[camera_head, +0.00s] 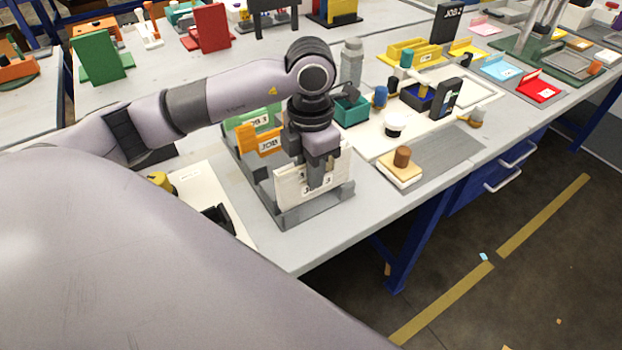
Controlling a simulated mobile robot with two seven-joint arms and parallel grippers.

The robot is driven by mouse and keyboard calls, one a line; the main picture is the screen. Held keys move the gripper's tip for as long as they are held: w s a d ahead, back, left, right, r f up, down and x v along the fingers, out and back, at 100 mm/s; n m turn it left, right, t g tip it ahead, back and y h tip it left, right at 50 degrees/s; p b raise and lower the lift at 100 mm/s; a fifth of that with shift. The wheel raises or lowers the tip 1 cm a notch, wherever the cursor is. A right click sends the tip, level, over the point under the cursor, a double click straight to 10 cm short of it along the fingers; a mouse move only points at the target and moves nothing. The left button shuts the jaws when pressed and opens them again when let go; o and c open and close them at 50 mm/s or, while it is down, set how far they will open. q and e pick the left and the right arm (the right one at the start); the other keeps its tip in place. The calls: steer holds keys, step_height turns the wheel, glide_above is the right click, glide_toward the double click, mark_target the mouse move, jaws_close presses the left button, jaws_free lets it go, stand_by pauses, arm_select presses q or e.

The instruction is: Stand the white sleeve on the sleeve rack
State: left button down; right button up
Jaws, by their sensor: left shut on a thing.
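The white sleeve (288,190) is upright at the near end of the grey sleeve rack (290,219). Its label is partly covered by my fingers. My left gripper (318,182) points down from above and is shut on the white sleeve. The sleeve's lower edge is at the rack's near slot area; I cannot tell whether it rests on the rack base. An orange sleeve (258,144) and a green sleeve (250,125) stand farther back in the same rack, partly hidden by my left arm. My right gripper is not in view.
A white board (210,190) lies left of the rack.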

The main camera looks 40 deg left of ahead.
arm_select(q)
step_height(320, 180, down, 3)
steer(key=shift+r, duration=0.15)
steer(key=shift+f, duration=0.25)
steer(key=c, duration=1.1)
jaws_free()
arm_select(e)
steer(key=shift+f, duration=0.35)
arm_select(q)
steer(key=shift+r, duration=0.45)
step_height(320, 180, up, 10)
steer(key=shift+r, duration=0.75)
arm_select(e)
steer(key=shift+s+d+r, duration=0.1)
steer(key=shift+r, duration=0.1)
